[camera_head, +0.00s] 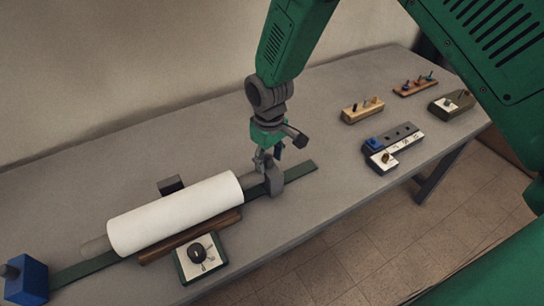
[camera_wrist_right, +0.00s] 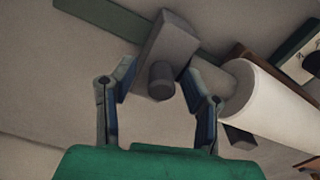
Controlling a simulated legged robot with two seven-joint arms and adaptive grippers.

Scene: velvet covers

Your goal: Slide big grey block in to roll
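The big grey block (camera_head: 292,173) stands on the dark green rail at the right end of the white roll (camera_head: 175,214). A grey core end sticks out of the roll toward the block. My right gripper (camera_head: 268,158) is directly above the block, pointing down. In the right wrist view the grey block (camera_wrist_right: 176,38) has a round knob (camera_wrist_right: 161,81), and the fingers of my right gripper (camera_wrist_right: 158,78) are spread on either side of it with gaps beside the knob. The white roll (camera_wrist_right: 270,105) lies to the right there. My left gripper is not in view.
The dark green rail (camera_head: 75,272) runs under the roll to a blue block (camera_head: 27,280) at the left. A dial box (camera_head: 201,258) and a brown wooden strip (camera_head: 160,252) lie in front. Peg racks (camera_head: 362,111) and a switch panel (camera_head: 393,150) stand at the right.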

